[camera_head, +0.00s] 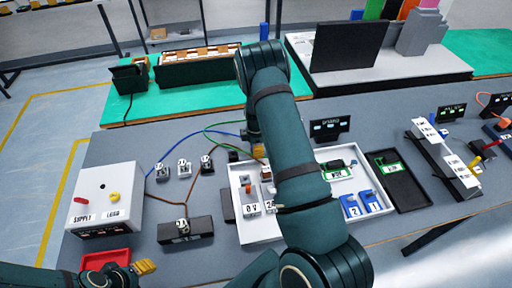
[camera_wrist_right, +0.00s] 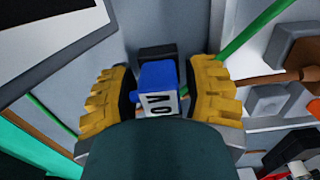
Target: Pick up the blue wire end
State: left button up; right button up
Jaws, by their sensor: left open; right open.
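In the right wrist view a blue block (camera_wrist_right: 157,76) with a white label lies between the two yellow fingers of my right gripper (camera_wrist_right: 160,92). The fingers are apart, with a gap on each side of the block. The label reads 0V sideways. In the head view my right arm hides most of this spot, and only a yellow bit of the right gripper (camera_head: 258,151) shows. A thin blue wire (camera_head: 185,143) arcs from the left terminals toward it. My left gripper (camera_head: 145,267) is open and empty at the lower left, beside a red tray.
A white supply box (camera_head: 103,190) stands left of several small terminals. A white tray (camera_head: 268,232) with blue blocks sits under my right arm, beside a black tray (camera_head: 405,190). Green and brown wires cross nearby. Bare grey table shows at the front.

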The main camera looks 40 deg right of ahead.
grip_shut()
jog(key=shift+r, duration=0.15)
